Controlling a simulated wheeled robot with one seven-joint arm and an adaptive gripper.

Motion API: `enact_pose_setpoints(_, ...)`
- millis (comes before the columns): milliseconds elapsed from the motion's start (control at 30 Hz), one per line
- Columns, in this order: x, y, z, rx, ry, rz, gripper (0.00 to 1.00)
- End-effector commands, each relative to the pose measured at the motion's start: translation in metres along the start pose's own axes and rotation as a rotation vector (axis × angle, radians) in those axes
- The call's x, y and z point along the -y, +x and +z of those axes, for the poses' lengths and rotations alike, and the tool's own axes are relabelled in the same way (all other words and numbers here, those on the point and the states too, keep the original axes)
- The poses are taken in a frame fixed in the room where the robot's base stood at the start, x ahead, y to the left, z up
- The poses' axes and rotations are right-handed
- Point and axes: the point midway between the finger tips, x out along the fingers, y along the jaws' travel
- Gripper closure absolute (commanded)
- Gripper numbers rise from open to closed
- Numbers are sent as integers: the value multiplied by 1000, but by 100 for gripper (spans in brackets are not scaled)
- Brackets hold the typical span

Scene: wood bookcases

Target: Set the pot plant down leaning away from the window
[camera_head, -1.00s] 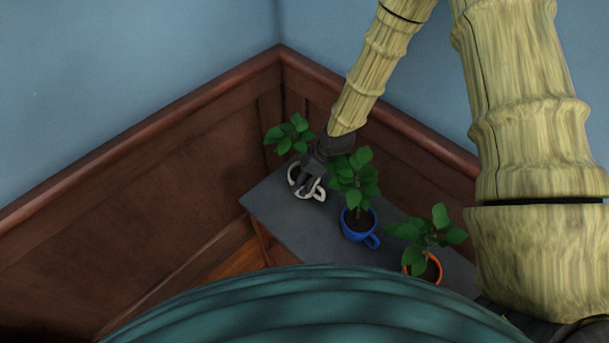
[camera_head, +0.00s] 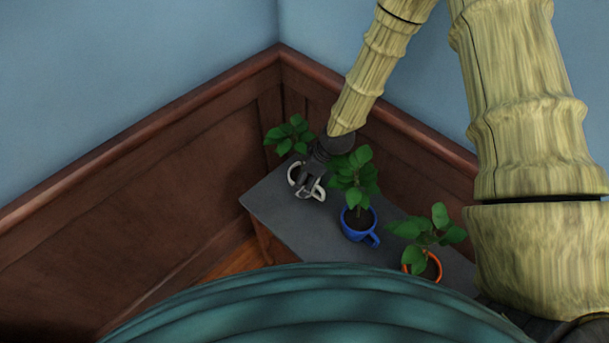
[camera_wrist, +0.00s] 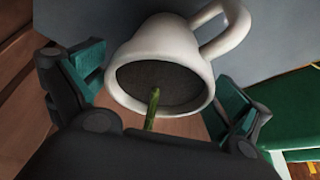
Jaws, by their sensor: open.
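A plant in a white mug-like pot (camera_head: 294,173) stands at the far left end of the grey table, its green leaves (camera_head: 290,133) behind my gripper. In the wrist view the white pot (camera_wrist: 172,45) shows its handle at upper right, dark soil and a green stem. My gripper (camera_head: 309,183) is over this pot. In the wrist view my gripper (camera_wrist: 160,88) is open, with one teal-padded finger on each side of the pot. The left pad is very close to the pot; I cannot tell whether either finger touches. The leaves are hidden in the wrist view. No window shows.
A plant in a blue mug (camera_head: 357,227) stands just right of my gripper, its leaves close to it. A plant in an orange pot (camera_head: 429,268) stands farther right. The grey table (camera_head: 275,208) has bare room in front of the white pot. Wood-panelled walls (camera_head: 150,190) meet behind it.

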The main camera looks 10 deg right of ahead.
Motion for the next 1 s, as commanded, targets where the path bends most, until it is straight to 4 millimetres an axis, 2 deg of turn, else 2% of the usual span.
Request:
enact_pose_setpoints(167, -1, -13, 0, -2, 0, 1, 0)
enact_pose_setpoints(800, -1, -92, 0, -2, 0, 2, 0)
enact_pose_setpoints(1000, -1, -111, -1, -2, 1, 1, 0)
